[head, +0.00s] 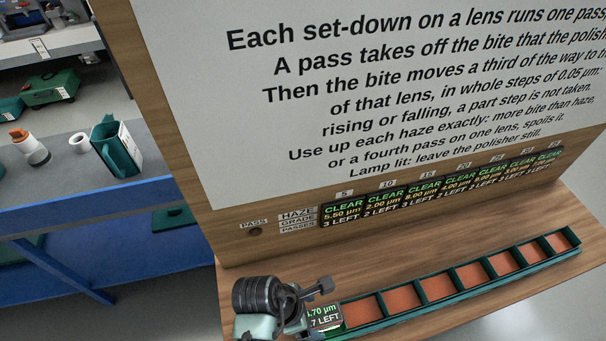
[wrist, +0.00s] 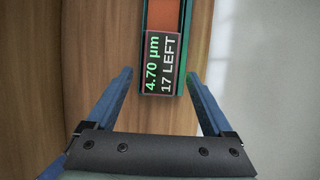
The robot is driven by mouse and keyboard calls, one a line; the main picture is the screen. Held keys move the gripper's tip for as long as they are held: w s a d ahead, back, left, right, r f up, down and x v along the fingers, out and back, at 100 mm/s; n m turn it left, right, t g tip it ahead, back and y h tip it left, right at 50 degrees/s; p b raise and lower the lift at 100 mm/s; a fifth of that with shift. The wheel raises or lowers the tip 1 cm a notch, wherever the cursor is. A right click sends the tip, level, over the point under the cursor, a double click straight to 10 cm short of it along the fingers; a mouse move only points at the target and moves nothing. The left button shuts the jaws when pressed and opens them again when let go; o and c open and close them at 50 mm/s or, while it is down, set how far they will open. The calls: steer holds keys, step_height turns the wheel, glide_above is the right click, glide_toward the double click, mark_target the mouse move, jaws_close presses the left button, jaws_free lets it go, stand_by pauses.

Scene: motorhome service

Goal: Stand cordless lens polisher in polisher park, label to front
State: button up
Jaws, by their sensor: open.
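A small dark box with a lit display reading "4.70 µm" and "17 LEFT", which looks like the cordless lens polisher (head: 325,318), is at the near left end of the green lens tray (head: 392,322). My arm partly hides it in the head view. In the wrist view the polisher (wrist: 164,65) is seen from above, at the end of the tray. My gripper (wrist: 160,74) is open, its blue fingers on either side of the polisher with gaps. Nothing is held. I cannot make out a separate polisher park or a front label.
The tray's orange-brown compartments run to the right along the wooden counter (head: 290,262). A display board (head: 440,190) behind shows CLEAR in every readable column; the PASS lamp (head: 255,231) looks dark. A blue-edged bench (head: 60,185) with a bottle (head: 32,150) stands left.

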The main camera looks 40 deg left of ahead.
steer(key=v, duration=0.6)
steer(key=shift+f, duration=0.1)
steer(key=w+a+r+m+t+y, duration=0.25)
steer(key=w+r+m+t, duration=0.45)
steer(key=w+r, duration=0.75)
steer(key=w+d+r+m+t+y, duration=0.1)
steer(key=w+d+r+m+t, duration=0.15)
steer(key=r, duration=0.55)
steer(key=w+d+r+m+t+y, duration=0.1)
steer(key=w+r+m, duration=0.3)
steer(key=r, duration=0.3)
steer(key=s+d+r+m+t, duration=0.1)
steer(key=d+r+m+t, duration=0.3)
steer(key=r, duration=0.8)
steer(key=s+d+r+m+t, duration=0.1)
steer(key=d+r+m+t, duration=0.35)
steer(key=r, duration=0.75)
steer(key=s+d+r+m+t+h, duration=0.1)
steer(key=s+d+r+m+t, duration=0.1)
steer(key=s+r, duration=0.3)
steer(key=s+d+r+m+t+h, duration=0.1)
steer(key=s+d+r+m+t, duration=0.1)
steer(key=r, duration=0.6)
steer(key=s+m+t, duration=0.1)
steer(key=s+m, duration=0.1)
steer(key=s, duration=0.1)
steer(key=shift+d+r, duration=0.2)
steer(key=shift+d, duration=0.1)
